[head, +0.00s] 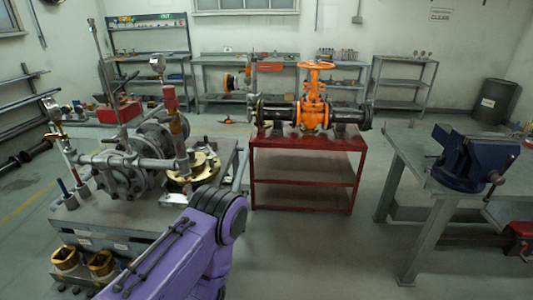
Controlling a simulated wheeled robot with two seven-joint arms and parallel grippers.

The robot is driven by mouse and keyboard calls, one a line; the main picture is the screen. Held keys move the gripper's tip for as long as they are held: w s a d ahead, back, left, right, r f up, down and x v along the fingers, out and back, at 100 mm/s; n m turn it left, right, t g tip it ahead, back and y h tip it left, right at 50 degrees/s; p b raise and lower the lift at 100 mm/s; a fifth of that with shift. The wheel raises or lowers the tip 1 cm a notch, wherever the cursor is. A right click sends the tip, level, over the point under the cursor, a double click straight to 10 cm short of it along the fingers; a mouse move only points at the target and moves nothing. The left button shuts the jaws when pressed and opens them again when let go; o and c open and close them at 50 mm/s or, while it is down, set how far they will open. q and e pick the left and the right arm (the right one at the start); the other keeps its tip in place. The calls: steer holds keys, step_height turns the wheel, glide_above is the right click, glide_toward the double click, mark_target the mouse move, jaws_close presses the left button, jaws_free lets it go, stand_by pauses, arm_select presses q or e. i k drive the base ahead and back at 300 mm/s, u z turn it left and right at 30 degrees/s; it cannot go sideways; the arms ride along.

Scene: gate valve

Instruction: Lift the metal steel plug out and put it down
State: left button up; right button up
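I cannot pick out the steel plug with certainty among the many small metal parts. A workbench (120,238) at the left carries a grey flanged valve and pipe assembly (150,140). A brass-coloured flanged part (200,168) sits at its right end, with a grey upright post and a red-banded fitting beside it. One purple arm of mine reaches up from the bottom, left of centre, and its elbow covers part of the bench's right side. No gripper fingers show for either arm.
A red stand (305,144) bears an orange gate valve (313,105) on a dark pipe. A blue vise (470,158) sits on a grey bench (425,190) at the right. Shelves line the back wall, and a dark drum (495,100) stands at the right. The floor between stand and right bench is clear.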

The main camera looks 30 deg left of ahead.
mark_target(191, 152)
steer(key=z, duration=0.35)
steer(key=i, duration=1.5)
steer(key=u, duration=3.15)
